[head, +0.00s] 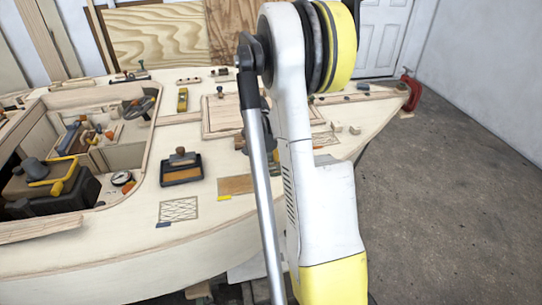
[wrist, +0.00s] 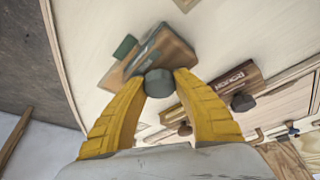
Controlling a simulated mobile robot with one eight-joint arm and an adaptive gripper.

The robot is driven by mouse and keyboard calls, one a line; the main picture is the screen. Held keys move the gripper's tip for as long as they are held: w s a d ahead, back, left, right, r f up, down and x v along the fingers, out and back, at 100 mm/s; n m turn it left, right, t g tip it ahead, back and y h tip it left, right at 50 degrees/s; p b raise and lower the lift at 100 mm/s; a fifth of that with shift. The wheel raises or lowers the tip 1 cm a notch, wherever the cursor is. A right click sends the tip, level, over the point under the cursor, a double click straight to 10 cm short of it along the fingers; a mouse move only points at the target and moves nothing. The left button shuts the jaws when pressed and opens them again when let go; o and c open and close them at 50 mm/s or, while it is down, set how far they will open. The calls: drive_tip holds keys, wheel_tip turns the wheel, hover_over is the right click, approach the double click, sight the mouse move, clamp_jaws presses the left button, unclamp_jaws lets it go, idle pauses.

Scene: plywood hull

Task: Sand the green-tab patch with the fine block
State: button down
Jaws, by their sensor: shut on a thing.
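In the wrist view, the two yellow fingers of my gripper (wrist: 159,80) are shut on the dark round knob of a sanding block (wrist: 166,52). The block's label is not readable, so I cannot tell its grade. A brown patch (wrist: 115,78) shows partly from under the block, with a green tab (wrist: 125,47) at its edge. The block overlaps the patch from this angle; I cannot tell whether they touch.
A block marked ROUGH (wrist: 228,84) lies right of my gripper. In the head view, a knobbed block sits in a dark tray (head: 181,181). A brown patch (head: 236,185) has a yellow tab; a hatched patch (head: 178,210) has a blue tab.

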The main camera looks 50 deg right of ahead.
wheel_tip(320, 180, up, 4)
drive_tip(key=shift+s+d+f+p, duration=0.1)
drive_tip(key=shift+f+p, duration=0.05)
drive_tip(key=shift+p, duration=0.75)
drive_tip(key=shift+r+p, duration=1.5)
drive_tip(key=shift+r, duration=0.7)
